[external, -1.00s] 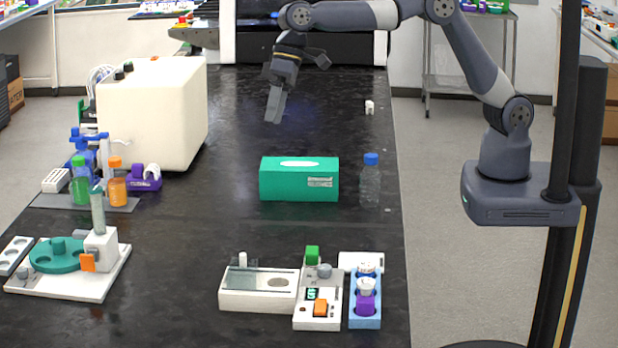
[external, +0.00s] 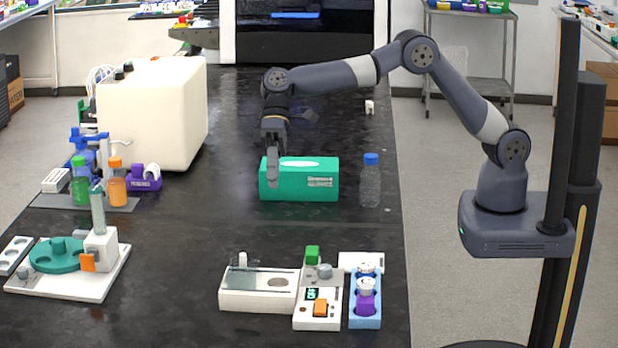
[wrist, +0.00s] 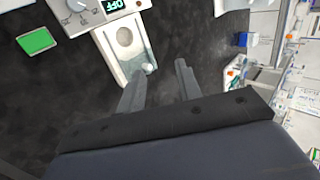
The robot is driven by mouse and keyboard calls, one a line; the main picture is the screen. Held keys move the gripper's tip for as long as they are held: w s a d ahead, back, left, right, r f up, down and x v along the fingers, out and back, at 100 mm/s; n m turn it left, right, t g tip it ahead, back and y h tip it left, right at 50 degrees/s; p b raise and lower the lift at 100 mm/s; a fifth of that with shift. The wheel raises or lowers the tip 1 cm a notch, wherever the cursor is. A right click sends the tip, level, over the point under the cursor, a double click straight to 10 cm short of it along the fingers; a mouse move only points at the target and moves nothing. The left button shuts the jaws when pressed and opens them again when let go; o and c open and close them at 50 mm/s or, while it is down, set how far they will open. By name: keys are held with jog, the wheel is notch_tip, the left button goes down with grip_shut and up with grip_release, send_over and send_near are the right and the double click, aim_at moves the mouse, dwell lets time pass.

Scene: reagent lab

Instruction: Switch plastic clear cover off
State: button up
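The clear plastic cover (external: 250,272) is on the white tray-like unit (external: 260,303) at the front of the bench. A small white knob (external: 242,259) stands at its back left. In the wrist view the clear cover (wrist: 138,62) shows faintly, and the knob (wrist: 148,68) lies just ahead of my fingertips. My gripper (external: 272,184) points down in front of the green tissue box, behind and above the unit and apart from it. In the wrist view my gripper (wrist: 160,75) has its two fingers spread with nothing between them.
A white control box with an orange switch (external: 320,308), a green block (external: 312,254) and a blue rack (external: 365,313) stand right of the unit. The tissue box (external: 325,190) and a clear bottle (external: 370,188) stand behind.

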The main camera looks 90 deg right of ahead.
jog(key=w+f+y+b, duration=0.1)
jog(key=f+b, duration=0.1)
jog(key=f, duration=0.1)
jog(key=w+f+y+b, duration=0.1)
jog(key=f+y+b, duration=0.1)
jog(key=f+b, duration=0.1)
jog(key=f+y+b, duration=0.2)
jog(key=f+b, duration=0.1)
jog(key=f, duration=0.1)
jog(key=shift+w+f+g, duration=0.3)
jog(key=shift+w+f, duration=0.1)
grip_shut()
jog(key=w+d+f+m+t+y+b, duration=0.1)
jog(key=w+d+f+t+y+b, duration=0.1)
jog(key=w+d+f+y+b, duration=0.1)
jog(key=shift+w+d+f+y+b, duration=0.2)
jog(key=shift+w+f+y+b, duration=0.55)
jog(key=shift+f+b, duration=0.9)
jog(key=shift+s+r, duration=0.1)
jog(key=shift+r, duration=0.15)
